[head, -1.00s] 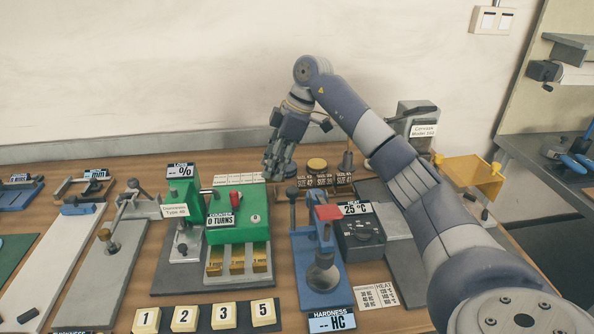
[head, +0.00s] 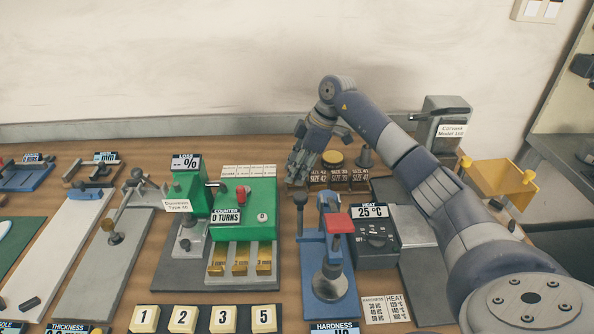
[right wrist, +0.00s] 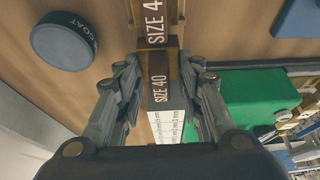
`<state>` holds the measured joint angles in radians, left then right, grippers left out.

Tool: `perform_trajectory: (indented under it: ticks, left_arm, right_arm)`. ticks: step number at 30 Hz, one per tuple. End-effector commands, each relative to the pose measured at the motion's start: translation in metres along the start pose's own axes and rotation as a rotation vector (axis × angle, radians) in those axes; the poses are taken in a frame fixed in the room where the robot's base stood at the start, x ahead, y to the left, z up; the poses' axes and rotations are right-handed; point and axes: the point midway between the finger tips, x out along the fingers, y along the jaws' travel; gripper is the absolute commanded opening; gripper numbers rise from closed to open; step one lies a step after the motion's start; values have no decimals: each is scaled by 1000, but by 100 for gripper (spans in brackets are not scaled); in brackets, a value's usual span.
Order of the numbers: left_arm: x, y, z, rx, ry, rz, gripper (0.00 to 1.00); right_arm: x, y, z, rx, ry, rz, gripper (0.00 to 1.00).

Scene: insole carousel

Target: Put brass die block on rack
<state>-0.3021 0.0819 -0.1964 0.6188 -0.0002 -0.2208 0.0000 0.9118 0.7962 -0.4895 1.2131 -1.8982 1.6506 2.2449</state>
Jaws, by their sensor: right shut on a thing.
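The wooden rack (head: 343,187) stands at the back of the bench, with a row of SIZE labels along its front. My right gripper (head: 297,176) is at its left end and hides part of it. In the right wrist view the fingers of this gripper (right wrist: 160,95) stand on both sides of the rack's SIZE 40 place. A narrow brass-coloured face (right wrist: 173,58) shows there, probably the brass die block. The gripper is shut on it. Most of the block is hidden, so I cannot tell how fully it is seated. My left gripper is out of view.
A green machine (head: 262,200) with brass pieces (head: 240,262) stands front left of the rack. A blue hardness press (head: 325,270) and a heater (head: 372,240) stand in front. A dark round COAT piece (right wrist: 62,40) is close to the fingers.

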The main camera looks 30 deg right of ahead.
Motion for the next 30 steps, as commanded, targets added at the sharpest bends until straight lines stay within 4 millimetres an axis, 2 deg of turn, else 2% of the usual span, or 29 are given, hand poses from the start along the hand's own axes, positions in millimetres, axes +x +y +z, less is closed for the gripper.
perform_trajectory:
  ticks: [5,20,21,23,30]
  left_arm:
    - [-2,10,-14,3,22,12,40]
    - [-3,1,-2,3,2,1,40]
    - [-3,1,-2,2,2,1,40]
    - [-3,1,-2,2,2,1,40]
    - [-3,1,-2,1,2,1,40]
  right_arm:
    - [9,1,4,0,3,3,0]
    - [18,0,8,1,1,1,0]
    - [19,0,8,1,0,1,41]
    - [19,0,8,1,0,1,55]
    - [18,0,8,1,0,1,55]
